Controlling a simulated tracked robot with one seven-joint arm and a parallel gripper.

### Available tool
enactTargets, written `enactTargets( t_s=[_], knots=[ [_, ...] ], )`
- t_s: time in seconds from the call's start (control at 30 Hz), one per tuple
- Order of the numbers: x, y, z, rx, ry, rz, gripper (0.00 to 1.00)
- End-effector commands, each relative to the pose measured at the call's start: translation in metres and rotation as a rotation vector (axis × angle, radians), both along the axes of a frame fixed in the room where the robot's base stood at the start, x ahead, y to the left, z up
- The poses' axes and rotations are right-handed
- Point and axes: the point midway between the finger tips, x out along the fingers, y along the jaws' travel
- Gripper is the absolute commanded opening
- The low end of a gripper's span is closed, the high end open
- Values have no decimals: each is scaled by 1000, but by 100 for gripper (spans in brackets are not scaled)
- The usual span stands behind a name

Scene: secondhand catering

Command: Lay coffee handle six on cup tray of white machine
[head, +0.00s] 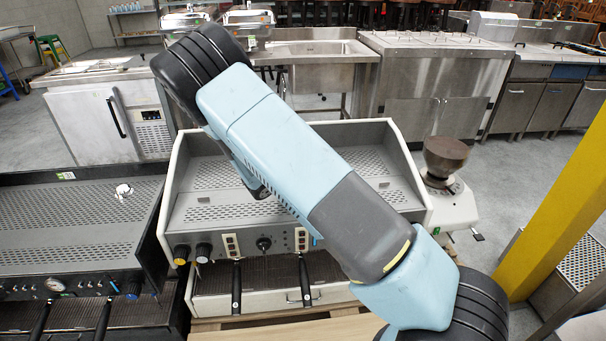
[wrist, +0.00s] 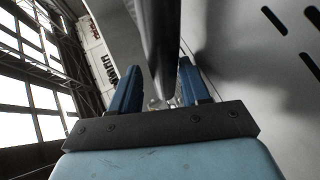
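The white machine (head: 172,223) stands in the middle of the head view. Its cup tray (head: 205,208) is the perforated grey top, partly covered by my arm and with no loose handle on its visible part. Two black coffee handles (head: 237,290) (head: 305,282) point down at its front; I cannot tell which is number six. My gripper is hidden behind my arm in the head view. In the wrist view, my gripper (wrist: 160,80) has its blue fingers apart, with a dark, smooth, tapering thing (wrist: 163,40) between them. I cannot tell whether they grip it or whether it is a coffee handle.
A dark machine (head: 60,215) stands close on the left, with a small white object (head: 123,190) on top. A grinder (head: 445,160) stands at the right, before a yellow post (head: 560,190). A slotted grey surface (wrist: 240,60) lies close in the wrist view.

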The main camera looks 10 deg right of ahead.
Motion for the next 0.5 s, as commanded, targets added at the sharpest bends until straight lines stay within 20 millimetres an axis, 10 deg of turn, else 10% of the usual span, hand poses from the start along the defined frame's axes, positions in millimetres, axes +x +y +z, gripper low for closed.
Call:
enactTargets(
  t_s=[0.5],
  knots=[
    [-2, 4, 1, 2, -1, 2, 65]
  ],
)
